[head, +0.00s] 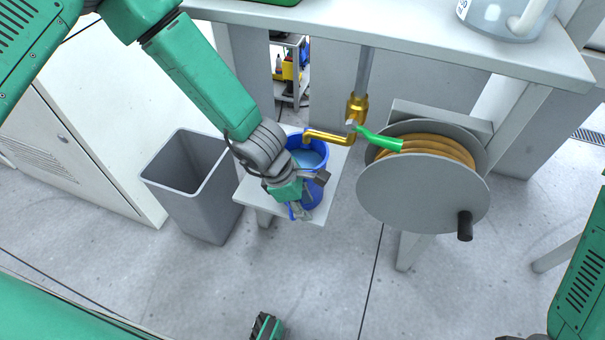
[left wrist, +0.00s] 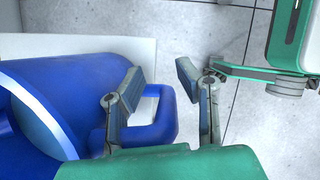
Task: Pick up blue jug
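The blue jug (head: 322,166) stands on a low white shelf (head: 258,197) below a brass tap (head: 330,137). Pale blue liquid or a pale interior shows through its open top. My left gripper (head: 301,211) is at the jug's near side and hides part of it. In the left wrist view the jug (left wrist: 62,95) fills the left side, with its loop handle (left wrist: 168,115) towards the right. The fingers of my left gripper (left wrist: 160,78) are apart, one on each side of the handle's outer bar, with a gap to the right finger.
A grey open bin (head: 190,205) stands left of the shelf. A hose reel (head: 415,195) with a dark crank stands close on the right. A white table (head: 400,32) overhangs behind, with a clear jug (head: 497,18) on it. The floor in front is mostly clear.

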